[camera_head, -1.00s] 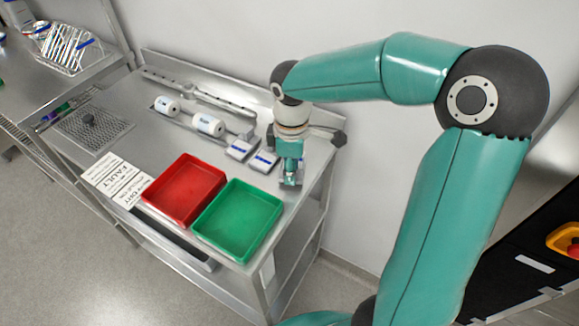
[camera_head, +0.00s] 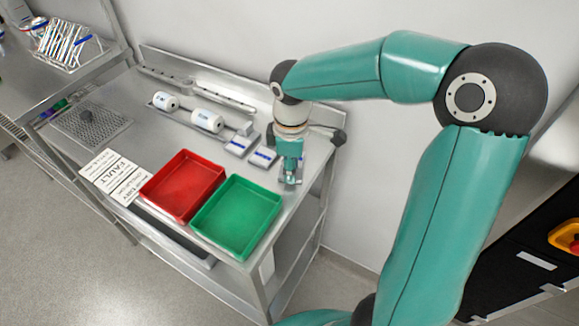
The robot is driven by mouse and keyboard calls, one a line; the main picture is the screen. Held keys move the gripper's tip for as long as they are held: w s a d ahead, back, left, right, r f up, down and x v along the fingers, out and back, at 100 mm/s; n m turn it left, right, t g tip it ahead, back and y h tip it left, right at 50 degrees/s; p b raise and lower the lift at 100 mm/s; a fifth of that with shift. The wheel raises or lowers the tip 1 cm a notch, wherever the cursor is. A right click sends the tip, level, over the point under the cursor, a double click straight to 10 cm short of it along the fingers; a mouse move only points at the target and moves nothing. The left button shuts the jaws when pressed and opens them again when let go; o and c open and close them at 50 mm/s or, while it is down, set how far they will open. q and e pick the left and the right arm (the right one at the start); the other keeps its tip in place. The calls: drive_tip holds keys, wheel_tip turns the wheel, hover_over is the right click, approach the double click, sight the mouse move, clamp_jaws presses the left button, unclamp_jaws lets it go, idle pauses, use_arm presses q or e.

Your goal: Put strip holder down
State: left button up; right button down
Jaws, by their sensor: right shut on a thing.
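My right gripper (camera_head: 290,178) points down at the right end of the steel bench, just behind the green tray. It is shut on a small grey piece, taken to be the strip holder, which is mostly hidden by the fingers. I cannot tell whether that piece touches the bench top. Two similar small white-and-blue blocks stand left of the gripper, one nearer (camera_head: 263,158) and one farther left (camera_head: 238,146). My left gripper is not in view.
A green tray (camera_head: 238,250) and a red tray (camera_head: 182,216) stand at the bench's front edge. Printed label cards (camera_head: 116,178) lie left of them. Two white rolls (camera_head: 207,121) lie behind, and a perforated plate (camera_head: 90,126) is at left.

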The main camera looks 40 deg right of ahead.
drive_tip(key=c, duration=0.7)
unclamp_jaws()
wheel_tip(320, 180, up, 12)
drive_tip(key=shift+f, duration=0.1)
